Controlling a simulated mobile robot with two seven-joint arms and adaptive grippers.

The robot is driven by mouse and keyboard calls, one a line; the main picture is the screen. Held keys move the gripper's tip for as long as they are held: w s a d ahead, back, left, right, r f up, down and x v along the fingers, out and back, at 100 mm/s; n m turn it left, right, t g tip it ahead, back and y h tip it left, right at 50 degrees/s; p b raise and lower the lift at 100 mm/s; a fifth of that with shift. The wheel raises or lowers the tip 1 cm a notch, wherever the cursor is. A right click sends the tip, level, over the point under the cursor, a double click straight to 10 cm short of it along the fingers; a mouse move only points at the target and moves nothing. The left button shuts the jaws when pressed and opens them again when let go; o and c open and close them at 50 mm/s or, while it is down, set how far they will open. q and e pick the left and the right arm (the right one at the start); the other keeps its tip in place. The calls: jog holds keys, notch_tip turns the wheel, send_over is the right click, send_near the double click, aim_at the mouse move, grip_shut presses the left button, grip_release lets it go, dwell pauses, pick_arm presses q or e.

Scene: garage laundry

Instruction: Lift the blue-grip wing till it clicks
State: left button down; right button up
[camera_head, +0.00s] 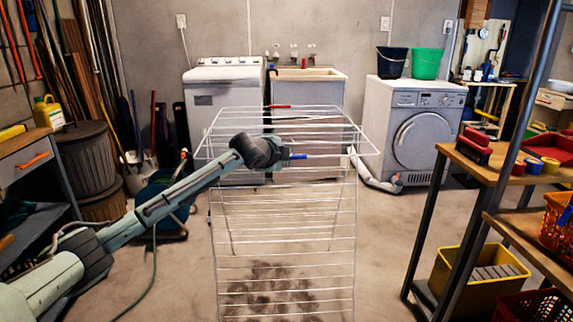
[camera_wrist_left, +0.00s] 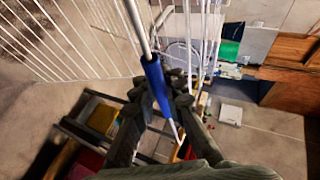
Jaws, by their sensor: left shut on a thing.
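A white wire drying rack (camera_head: 286,240) stands on the floor in the middle of the head view. The blue grip (camera_head: 298,156) sits on a bar near the upper part of the rack. My left gripper (camera_head: 284,157) reaches in from the left and is shut on this grip. In the left wrist view the blue grip (camera_wrist_left: 157,84) lies between the gripper's dark fingers (camera_wrist_left: 163,92), and the white bar runs out past both ends. The gripper hides part of the grip and bar. I cannot tell the wing's exact angle. My right gripper is not in view.
A red grip (camera_head: 277,106) is on the rack's far top bar. A workbench (camera_head: 490,160) with a yellow bin (camera_head: 480,275) stands on the right. Washing machines (camera_head: 415,125) and a sink (camera_head: 308,95) line the back wall. A hose lies on the floor at left.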

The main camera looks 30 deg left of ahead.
pick_arm(q)
jog(key=shift+r, duration=0.45)
jog(key=c, duration=1.6)
grip_release()
jog(key=shift+o, duration=0.2)
jog(key=shift+f, duration=0.1)
jog(key=v, duration=1.2)
jog(key=shift+a, duration=0.1)
